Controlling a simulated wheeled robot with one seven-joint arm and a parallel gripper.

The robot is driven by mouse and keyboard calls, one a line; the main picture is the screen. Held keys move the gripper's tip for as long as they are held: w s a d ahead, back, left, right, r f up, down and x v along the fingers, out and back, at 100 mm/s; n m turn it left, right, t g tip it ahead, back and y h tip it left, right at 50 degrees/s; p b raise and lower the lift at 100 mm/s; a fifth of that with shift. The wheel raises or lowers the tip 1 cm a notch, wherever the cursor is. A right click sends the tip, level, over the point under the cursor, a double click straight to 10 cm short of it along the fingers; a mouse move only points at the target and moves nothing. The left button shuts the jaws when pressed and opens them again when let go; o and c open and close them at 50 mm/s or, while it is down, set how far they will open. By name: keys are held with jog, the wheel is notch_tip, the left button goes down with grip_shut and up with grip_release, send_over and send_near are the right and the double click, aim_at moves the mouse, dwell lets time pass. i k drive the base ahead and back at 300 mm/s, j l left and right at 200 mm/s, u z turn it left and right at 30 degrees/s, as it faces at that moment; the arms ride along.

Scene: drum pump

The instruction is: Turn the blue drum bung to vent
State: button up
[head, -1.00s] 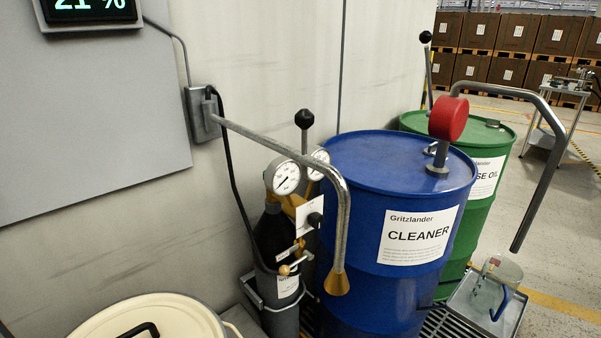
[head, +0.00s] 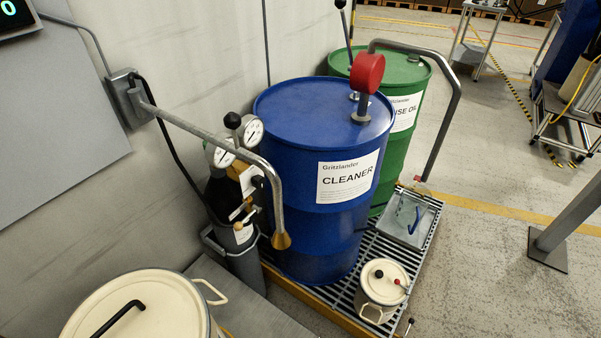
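The blue drum (head: 275,150), labelled CLEANER, stands upright on a slatted metal platform. A red round head (head: 368,72) on a short grey post (head: 362,108) rises from the right side of its lid. A small metal fitting (head: 354,96) shows just behind that post, partly hidden by it. I cannot tell for certain which of these is the bung, or how far it is turned. The rest of the lid looks bare. My gripper is not in view.
The green drum (head: 340,66) and another bent pipe (head: 445,110) stand behind right. A cream pot (head: 383,283) is in front.

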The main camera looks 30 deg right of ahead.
aim_at(354, 96)
jog(key=k+z, duration=0.15)
jog(key=z, duration=0.2)
jog(key=k+z, duration=0.2)
jog(key=z, duration=0.2)
